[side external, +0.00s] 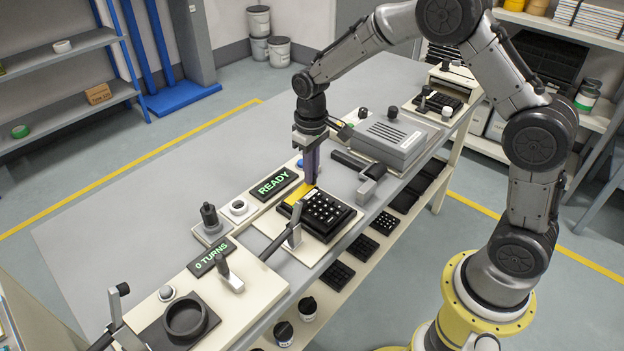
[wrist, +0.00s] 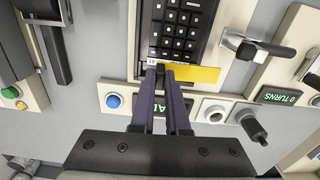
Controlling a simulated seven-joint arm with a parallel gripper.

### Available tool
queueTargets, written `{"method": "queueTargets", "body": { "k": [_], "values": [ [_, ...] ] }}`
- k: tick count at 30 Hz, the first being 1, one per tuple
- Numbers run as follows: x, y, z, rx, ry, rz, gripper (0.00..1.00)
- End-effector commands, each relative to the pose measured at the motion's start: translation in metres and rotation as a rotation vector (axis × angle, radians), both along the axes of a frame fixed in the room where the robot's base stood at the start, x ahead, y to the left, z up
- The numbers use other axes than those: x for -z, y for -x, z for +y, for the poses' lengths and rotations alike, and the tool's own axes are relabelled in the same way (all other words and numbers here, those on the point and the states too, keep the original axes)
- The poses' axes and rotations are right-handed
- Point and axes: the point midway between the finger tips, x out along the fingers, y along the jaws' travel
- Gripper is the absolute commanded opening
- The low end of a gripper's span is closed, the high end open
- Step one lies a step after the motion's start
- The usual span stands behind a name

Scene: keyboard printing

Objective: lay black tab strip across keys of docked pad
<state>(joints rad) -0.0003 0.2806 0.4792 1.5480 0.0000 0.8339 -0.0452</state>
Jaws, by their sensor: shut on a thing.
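The docked pad (side external: 335,222) is black with rows of keys and sits on a pale dock plate; it also shows in the wrist view (wrist: 182,30). A yellow strip (wrist: 196,74) with a white printed end and a small black tab lies along one end of the pad in the wrist view. It also shows in the side view (side external: 296,196), at the pad's left end. My gripper (wrist: 161,70) is shut on the black tab, with its dark fingers pointing down. Whether the strip touches the pad I cannot tell. My fingers hide part of the strip.
A READY display (side external: 273,183) and blue button (wrist: 114,101) stand beside the dock. A lever clamp (side external: 295,226) stands close to the pad's front. A grey box machine (side external: 388,140) and a grey handle block (side external: 368,181) stand to the right. Bare bench lies behind.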

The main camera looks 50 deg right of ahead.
Motion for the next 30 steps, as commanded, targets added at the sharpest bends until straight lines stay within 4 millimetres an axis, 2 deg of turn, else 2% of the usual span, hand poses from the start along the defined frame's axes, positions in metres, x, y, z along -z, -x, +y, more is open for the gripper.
{"method": "queueTargets", "body": {
  "k": [8, 30],
  "values": [
    [0.001, 0.003, 0.0, -0.389, -0.002, 0.008, 0.0],
    [-0.009, 0.02, 0.011, -1.786, -0.028, 0.023, 0.0]
  ]
}}
